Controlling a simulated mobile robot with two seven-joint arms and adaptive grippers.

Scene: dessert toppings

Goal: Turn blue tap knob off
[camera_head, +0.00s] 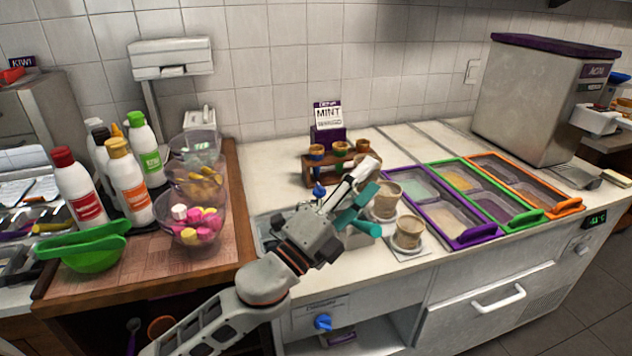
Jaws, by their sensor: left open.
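A blue knob (323,322) sits on the front panel of the counter, below a small printed label. A second, smaller blue piece (319,190) shows just behind my left gripper, near the sink; it may be part of the tap, which is mostly hidden. My left gripper (368,209) is open, its teal fingertips pointing right above the counter beside the paper cups. It is well above the front-panel knob and apart from it. Whether its fingers touch anything near the sink I cannot tell. My right gripper is not in view.
Two paper cups (408,233) stand close to the fingertips. Purple, green and orange topping trays (477,232) lie to the right. Bottles (127,186) and bowls crowd the left wooden board. An open shelf lies below the front knob.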

